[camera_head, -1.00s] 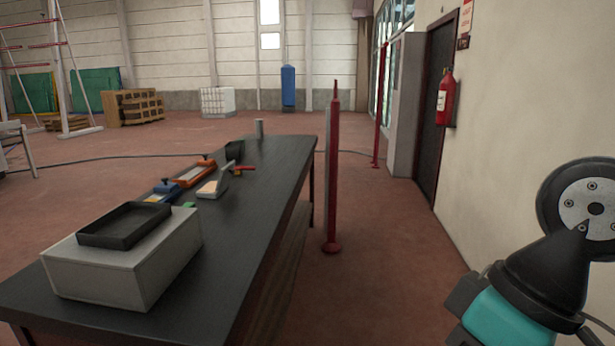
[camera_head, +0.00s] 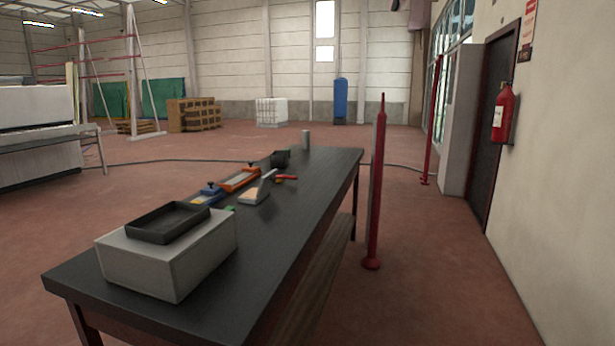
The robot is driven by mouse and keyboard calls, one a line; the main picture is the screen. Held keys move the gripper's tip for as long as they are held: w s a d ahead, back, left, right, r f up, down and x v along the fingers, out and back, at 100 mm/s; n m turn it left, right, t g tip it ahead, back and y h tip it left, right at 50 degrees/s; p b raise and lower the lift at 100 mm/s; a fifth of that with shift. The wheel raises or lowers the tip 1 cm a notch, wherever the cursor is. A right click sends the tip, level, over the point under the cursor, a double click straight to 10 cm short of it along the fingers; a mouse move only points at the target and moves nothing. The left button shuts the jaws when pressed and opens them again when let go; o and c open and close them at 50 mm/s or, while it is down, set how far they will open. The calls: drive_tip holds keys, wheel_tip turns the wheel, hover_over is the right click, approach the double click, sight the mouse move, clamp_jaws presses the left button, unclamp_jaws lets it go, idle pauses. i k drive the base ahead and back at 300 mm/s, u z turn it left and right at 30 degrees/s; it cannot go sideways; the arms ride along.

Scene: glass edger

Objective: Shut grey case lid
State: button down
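A light grey box (camera_head: 182,262) stands on the near end of the dark table. It is the only grey case-like thing I can make out, and I see no raised lid on it. A shallow black tray (camera_head: 158,235) rests on its top. Whether the box is the grey case, or has a lid, I cannot tell. My gripper is not in view.
Floor between post and wall is open.

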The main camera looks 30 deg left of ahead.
sight(267, 182)
drive_tip(key=z, duration=0.15)
drive_tip(key=i, duration=1.9)
drive_tip(key=u, duration=0.6)
drive_tip(key=i, duration=1)
drive_tip(key=u, duration=1.55)
drive_tip(key=i, duration=0.75)
drive_tip(key=u, duration=0.55)
